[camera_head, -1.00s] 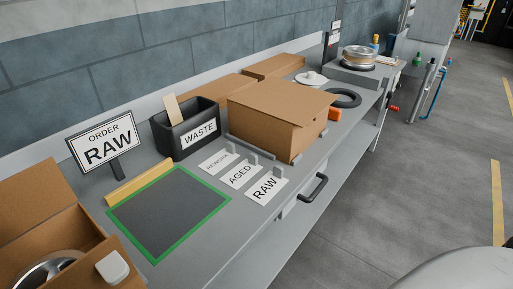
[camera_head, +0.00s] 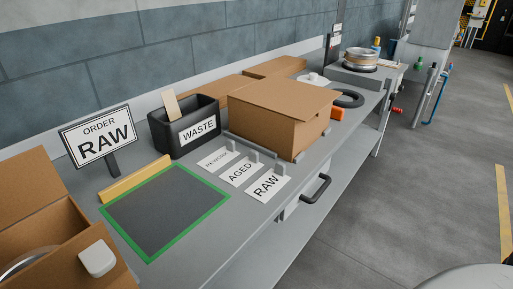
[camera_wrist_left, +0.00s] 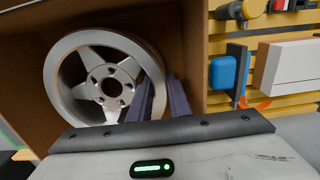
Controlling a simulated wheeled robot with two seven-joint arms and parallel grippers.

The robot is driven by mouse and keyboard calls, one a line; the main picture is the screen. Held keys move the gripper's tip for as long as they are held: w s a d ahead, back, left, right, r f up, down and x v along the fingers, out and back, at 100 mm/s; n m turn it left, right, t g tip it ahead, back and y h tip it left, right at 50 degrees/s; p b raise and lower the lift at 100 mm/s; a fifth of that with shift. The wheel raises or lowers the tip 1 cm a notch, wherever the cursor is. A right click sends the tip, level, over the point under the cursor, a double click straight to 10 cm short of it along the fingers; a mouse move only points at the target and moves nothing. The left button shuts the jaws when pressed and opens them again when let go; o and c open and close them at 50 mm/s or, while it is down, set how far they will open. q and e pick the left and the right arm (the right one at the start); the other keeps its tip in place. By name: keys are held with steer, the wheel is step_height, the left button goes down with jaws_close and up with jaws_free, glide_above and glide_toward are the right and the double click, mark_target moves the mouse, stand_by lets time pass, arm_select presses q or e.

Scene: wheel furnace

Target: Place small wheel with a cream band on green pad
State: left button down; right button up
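A silver five-spoke wheel (camera_wrist_left: 105,82) stands in an open cardboard box in the left wrist view; no cream band shows on it. Part of a silver rim (camera_head: 28,262) shows in the box at the lower left of the head view. My left gripper (camera_wrist_left: 163,92) has its fingers apart on either side of the wheel's right rim; whether they press on it I cannot tell. The green pad (camera_head: 137,251), a dark square with a green border, lies empty on the bench. A wheel with a cream band (camera_head: 361,55) sits far back on the bench. My right gripper is not in view.
The cardboard box (camera_head: 62,238) stands left of the pad. An ORDER RAW sign (camera_head: 98,140), a black WASTE bin (camera_head: 172,140) and a closed carton (camera_head: 272,112) stand behind. REWORK, AGED and RAW labels lie right of the pad. A white rounded block (camera_head: 98,259) is at the box's edge.

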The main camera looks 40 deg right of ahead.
arm_select(q)
steer(key=shift+r, duration=0.4)
steer(key=shift+r+p, duration=1.35)
steer(key=shift+r, duration=0.55)
steer(key=shift+r+p, duration=0.75)
steer(key=shift+r, duration=0.55)
